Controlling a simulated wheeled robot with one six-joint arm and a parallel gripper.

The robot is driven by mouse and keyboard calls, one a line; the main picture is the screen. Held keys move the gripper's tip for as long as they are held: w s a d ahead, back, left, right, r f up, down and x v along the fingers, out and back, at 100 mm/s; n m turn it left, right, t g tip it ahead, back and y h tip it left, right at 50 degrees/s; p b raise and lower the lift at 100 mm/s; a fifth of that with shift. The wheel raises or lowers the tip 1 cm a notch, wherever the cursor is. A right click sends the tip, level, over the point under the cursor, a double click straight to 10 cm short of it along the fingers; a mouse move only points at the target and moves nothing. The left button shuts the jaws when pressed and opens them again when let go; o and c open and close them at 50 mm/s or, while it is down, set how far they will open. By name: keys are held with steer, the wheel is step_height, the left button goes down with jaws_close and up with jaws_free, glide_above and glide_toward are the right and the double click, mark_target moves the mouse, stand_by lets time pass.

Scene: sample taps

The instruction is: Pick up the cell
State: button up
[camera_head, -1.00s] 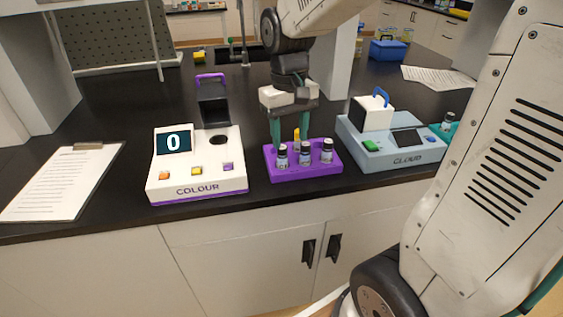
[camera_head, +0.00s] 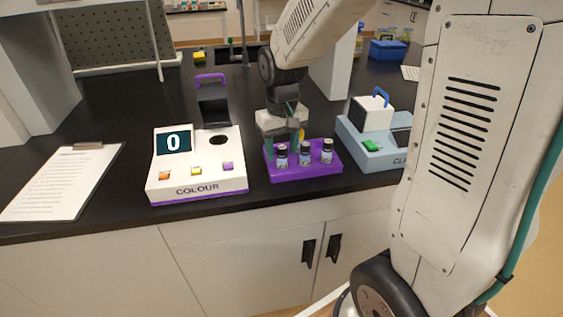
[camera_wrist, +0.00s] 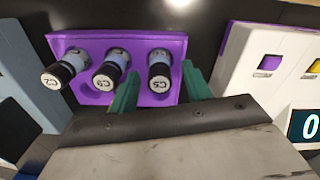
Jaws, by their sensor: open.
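A purple rack (camera_head: 322,171) holds three upright dark-capped cells in its front row: the left cell (camera_head: 282,157), the middle cell (camera_head: 305,155) and the right cell (camera_head: 327,153). In the wrist view their caps read C5 (camera_wrist: 159,80), C9 (camera_wrist: 104,79) and C2 (camera_wrist: 54,78), upside down. My gripper (camera_head: 284,146) is open, with its green fingers low behind the left cell. In the wrist view, the fingers (camera_wrist: 158,82) appear on either side of the C5 cell; I cannot tell whether they touch it. A small yellow piece (camera_head: 301,134) shows near the right finger, partly hidden.
The white COLOUR device (camera_head: 200,178), reading 0, stands left of the rack with an open round well. The blue-grey CLOUD device (camera_head: 378,152) stands close on the right, partly covered by my arm. A clipboard (camera_head: 62,182) lies far left. The counter's front edge is near the rack.

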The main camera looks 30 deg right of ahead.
steer(key=c, duration=0.9)
steer(key=shift+r, duration=0.1)
